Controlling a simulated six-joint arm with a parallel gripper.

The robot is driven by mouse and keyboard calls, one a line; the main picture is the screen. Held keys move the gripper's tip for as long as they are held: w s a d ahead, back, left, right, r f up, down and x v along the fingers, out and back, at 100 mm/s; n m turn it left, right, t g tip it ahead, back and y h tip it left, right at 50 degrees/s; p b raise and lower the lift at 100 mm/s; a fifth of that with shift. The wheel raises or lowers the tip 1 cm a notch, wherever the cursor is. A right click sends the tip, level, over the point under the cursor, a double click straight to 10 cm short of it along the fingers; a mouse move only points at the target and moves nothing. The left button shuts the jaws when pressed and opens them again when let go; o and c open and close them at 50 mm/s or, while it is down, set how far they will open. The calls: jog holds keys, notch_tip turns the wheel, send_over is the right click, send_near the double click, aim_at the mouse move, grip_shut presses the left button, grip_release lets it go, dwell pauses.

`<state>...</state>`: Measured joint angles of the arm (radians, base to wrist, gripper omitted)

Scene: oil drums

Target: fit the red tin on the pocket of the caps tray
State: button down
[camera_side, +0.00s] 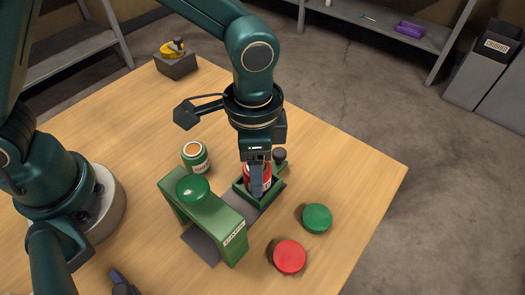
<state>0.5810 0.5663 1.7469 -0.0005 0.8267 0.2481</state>
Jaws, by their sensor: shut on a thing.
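The red tin (268,178) with a pale label stands roughly upright in or just above a square green pocket (275,193). I cannot tell whether it touches the pocket floor. My gripper (257,184) points down and is shut on the tin, and its near finger hides part of the tin. The pocket sits at the far end of a grey strip that runs under a green arch (228,222) with a domed green top. Which part is the caps tray is not clear from this view.
A green open tin (195,156) stands left of my gripper. A green cap (317,217) and a red cap (290,256) lie to the right. A dark knob (280,154) stands beside the pocket. A grey block (176,64) sits at the back. The table's right side is clear.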

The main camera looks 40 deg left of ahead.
jog(key=shift+f, duration=0.1)
grip_release()
dwell(0.4)
jog(key=shift+r, duration=2.2)
jog(key=w+a+r+n+t+h, duration=0.1)
jog(key=a+r+n+t, duration=0.25)
jog(key=a+r, duration=0.6)
jog(key=s+a+n+t+y, duration=0.1)
jog(key=s+a+n+t, duration=0.1)
jog(key=s+a+n, duration=0.4)
jog(key=shift+s+a+f, duration=0.2)
jog(key=shift+s+f, duration=0.15)
jog(key=shift+s, duration=0.7)
